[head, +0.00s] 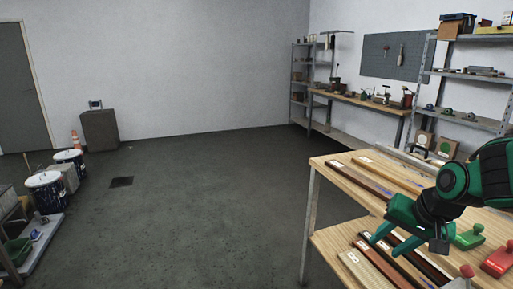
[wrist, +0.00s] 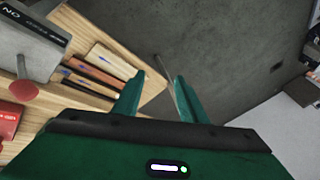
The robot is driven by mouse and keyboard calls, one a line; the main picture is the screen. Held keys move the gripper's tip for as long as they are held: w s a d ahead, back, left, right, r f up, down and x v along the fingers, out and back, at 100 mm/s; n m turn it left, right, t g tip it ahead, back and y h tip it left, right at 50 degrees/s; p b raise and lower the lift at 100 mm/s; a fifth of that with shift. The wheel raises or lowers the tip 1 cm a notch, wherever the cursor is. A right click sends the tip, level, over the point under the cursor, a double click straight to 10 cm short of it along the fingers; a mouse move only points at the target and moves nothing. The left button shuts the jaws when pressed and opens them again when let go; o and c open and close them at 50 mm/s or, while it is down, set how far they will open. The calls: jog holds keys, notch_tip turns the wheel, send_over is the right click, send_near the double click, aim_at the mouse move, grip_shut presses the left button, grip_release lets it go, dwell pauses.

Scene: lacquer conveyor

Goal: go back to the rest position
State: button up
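My green gripper (head: 385,237) is at the right of the head view, above the lower level of a wooden workbench (head: 340,165). Its two fingers (wrist: 158,95) are spread apart in the wrist view with nothing between them. The fingertips are near the bench's corner, with grey floor showing between and beyond them. Several wooden strips, light and dark, lie on the bench below and beside the gripper. A dark brown strip (head: 365,180) lies on the upper level.
Shelves (head: 302,85) and a long bench (head: 360,98) line the far wall. Paint buckets (head: 47,192) stand at left. The middle floor is clear.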

jog(key=s+a+r+n+h, duration=0.1)
jog(key=s+a+r+n, duration=0.1)
jog(key=s+a+n, duration=0.3)
jog(key=s+d+f+m+g, duration=0.2)
jog(key=s+d+m+g, duration=0.3)
jog(key=s+d, duration=0.8)
jog(key=shift+s+d, duration=0.15)
jog(key=shift+s, duration=1.05)
